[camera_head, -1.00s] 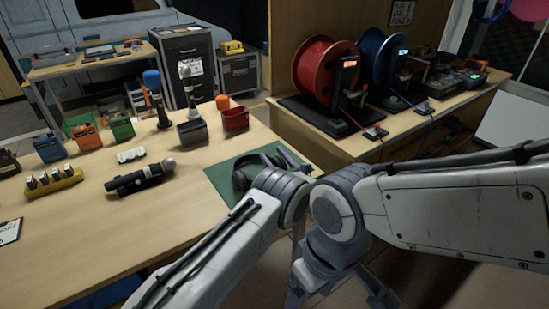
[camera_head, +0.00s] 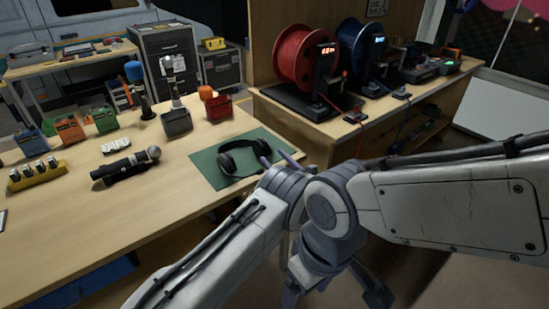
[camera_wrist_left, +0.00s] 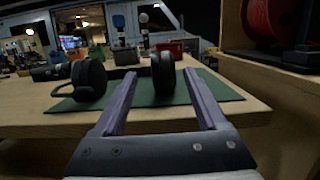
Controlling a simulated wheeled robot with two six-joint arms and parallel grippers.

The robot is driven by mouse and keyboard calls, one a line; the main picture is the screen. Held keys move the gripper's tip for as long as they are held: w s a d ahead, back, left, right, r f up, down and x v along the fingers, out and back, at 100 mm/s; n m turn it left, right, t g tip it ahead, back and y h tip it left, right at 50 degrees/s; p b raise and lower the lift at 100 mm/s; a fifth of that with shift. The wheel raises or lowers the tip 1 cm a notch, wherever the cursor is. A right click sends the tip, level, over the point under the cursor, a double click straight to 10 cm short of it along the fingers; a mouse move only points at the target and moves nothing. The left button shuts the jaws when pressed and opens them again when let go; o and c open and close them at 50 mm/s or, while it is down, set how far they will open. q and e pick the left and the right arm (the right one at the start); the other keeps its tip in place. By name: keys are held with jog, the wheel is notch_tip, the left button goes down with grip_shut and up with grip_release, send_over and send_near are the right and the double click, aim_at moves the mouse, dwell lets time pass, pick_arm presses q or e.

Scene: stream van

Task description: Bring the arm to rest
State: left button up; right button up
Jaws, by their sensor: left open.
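My left gripper (camera_head: 275,159) is open and empty at the table's right edge, by the green mat's near right corner. In the left wrist view its two fingers (camera_wrist_left: 160,78) are spread, with one ear cup of the black headphones (camera_wrist_left: 163,72) showing beyond and between them. The headphones (camera_head: 241,158) lie on the green mat (camera_head: 205,163) and look free of the fingers. My right gripper (camera_head: 335,293) hangs low in the middle, its fingers apart, with nothing seen between them; the bottom edge of the view cuts close to it.
The wooden table (camera_head: 150,215) holds a microphone (camera_head: 128,167), a yellow rack (camera_head: 37,173), a red bin (camera_head: 218,107) and several small boxes. At right, a bench (camera_head: 285,118) carries a red reel (camera_head: 302,55) and a blue reel (camera_head: 362,48). Open floor shows at lower right.

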pick_arm(q)
jog(key=shift+s+d+f, duration=0.1)
jog(key=shift+s+d, duration=0.4)
jog(key=shift+s, duration=0.05)
pick_arm(e)
jog(key=shift+s+f, duration=0.2)
jog(key=shift+s, duration=0.15)
pick_arm(q)
jog(key=shift+d, duration=0.15)
